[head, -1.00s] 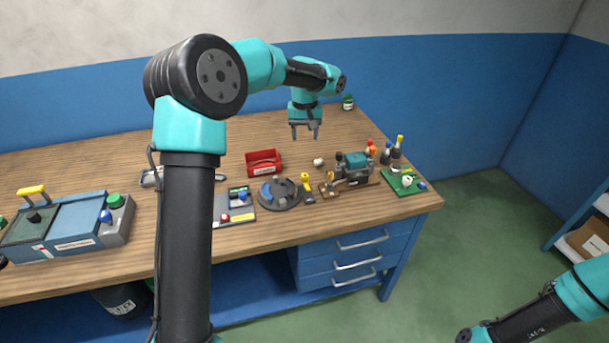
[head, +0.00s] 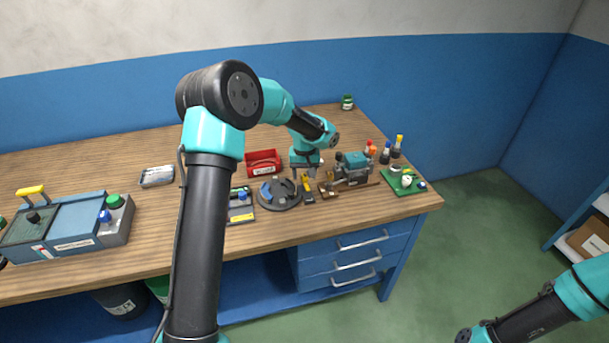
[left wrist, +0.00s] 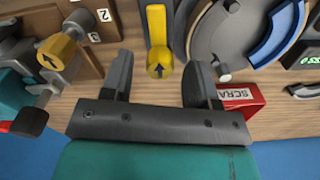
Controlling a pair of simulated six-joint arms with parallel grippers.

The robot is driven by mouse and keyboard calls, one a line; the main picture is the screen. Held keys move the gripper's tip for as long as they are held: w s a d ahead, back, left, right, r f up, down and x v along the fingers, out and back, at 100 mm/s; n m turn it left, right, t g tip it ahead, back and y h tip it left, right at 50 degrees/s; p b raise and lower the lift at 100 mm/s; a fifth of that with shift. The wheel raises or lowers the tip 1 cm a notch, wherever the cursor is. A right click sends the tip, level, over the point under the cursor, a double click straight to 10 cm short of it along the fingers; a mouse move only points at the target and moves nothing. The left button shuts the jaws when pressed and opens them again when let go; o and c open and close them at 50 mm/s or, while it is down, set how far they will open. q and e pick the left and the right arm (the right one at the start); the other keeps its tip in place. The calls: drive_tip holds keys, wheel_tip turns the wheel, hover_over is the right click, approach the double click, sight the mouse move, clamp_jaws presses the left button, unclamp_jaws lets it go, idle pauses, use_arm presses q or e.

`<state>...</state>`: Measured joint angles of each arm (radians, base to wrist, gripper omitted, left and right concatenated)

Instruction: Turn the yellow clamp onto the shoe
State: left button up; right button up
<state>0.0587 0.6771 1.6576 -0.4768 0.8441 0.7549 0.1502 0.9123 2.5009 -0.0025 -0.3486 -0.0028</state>
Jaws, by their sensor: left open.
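The yellow clamp (head: 308,185) stands beside the dark round plate (head: 283,207) on the bench. In the left wrist view the clamp (left wrist: 157,30) is a yellow bar with a rounded end bearing a black arrow. A blue curved piece, apparently the shoe (left wrist: 272,38), lies on the plate to its right, apart from the clamp. My left gripper (head: 306,175) is low over the clamp. In the left wrist view its open fingers (left wrist: 160,64) stand on both sides of the yellow end, with gaps visible. My right gripper is out of view; only its arm shows at lower right.
A red scrap bin (head: 262,160) stands behind the plate. A teal machine (head: 352,170) and a wooden block with numbers (left wrist: 100,18) and a yellow knob (left wrist: 57,50) are close to the clamp. A grey panel (head: 240,215) lies left. The bench's left-middle is mostly clear.

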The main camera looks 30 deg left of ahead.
use_arm(q)
drive_tip(key=shift+f, duration=0.5)
drive_tip(key=c, duration=0.9)
